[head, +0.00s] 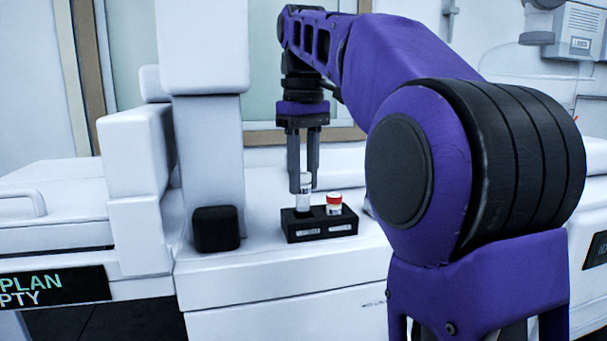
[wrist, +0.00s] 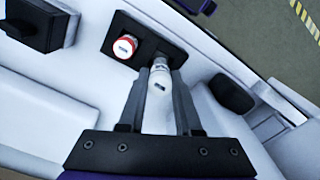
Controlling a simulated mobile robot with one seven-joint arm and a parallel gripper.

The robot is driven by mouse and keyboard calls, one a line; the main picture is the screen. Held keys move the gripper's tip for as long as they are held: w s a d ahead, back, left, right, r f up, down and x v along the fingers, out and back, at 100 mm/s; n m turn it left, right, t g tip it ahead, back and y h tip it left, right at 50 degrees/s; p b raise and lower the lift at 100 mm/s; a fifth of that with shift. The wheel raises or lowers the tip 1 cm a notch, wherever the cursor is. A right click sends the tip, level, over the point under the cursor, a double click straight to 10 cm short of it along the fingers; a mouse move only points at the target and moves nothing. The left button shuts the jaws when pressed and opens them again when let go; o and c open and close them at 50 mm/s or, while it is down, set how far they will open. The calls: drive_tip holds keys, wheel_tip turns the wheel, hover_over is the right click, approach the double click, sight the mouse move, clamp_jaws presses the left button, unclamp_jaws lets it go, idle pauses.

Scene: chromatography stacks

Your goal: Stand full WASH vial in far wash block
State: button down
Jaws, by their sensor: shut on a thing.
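My gripper (head: 303,183) is shut on a clear vial with a white cap (head: 305,181). The vial is upright at the left hole of a small black block (head: 320,229); its lower end is hidden by the block's front edge, so I cannot tell how deep it sits. A red-capped vial (head: 334,203) stands in the block's right hole. In the wrist view the white-capped vial (wrist: 158,88) is between the fingers (wrist: 161,85), and the red-capped vial (wrist: 124,46) is beside it in the block (wrist: 143,33). The labels are too small to read.
A black rounded cube (head: 216,228) stands on the white bench left of the block; it also shows in the wrist view (wrist: 232,93). A white column (head: 208,140) rises behind it. The bench top (head: 290,270) in front of the block is clear.

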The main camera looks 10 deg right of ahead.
drive_tip(key=shift+f, duration=0.2)
drive_tip(key=shift+f+b, duration=0.8)
drive_tip(key=shift+f, duration=0.25)
drive_tip(key=shift+f, duration=0.1)
drive_tip(key=shift+f, duration=0.55)
drive_tip(key=shift+c, duration=0.6)
unclamp_jaws()
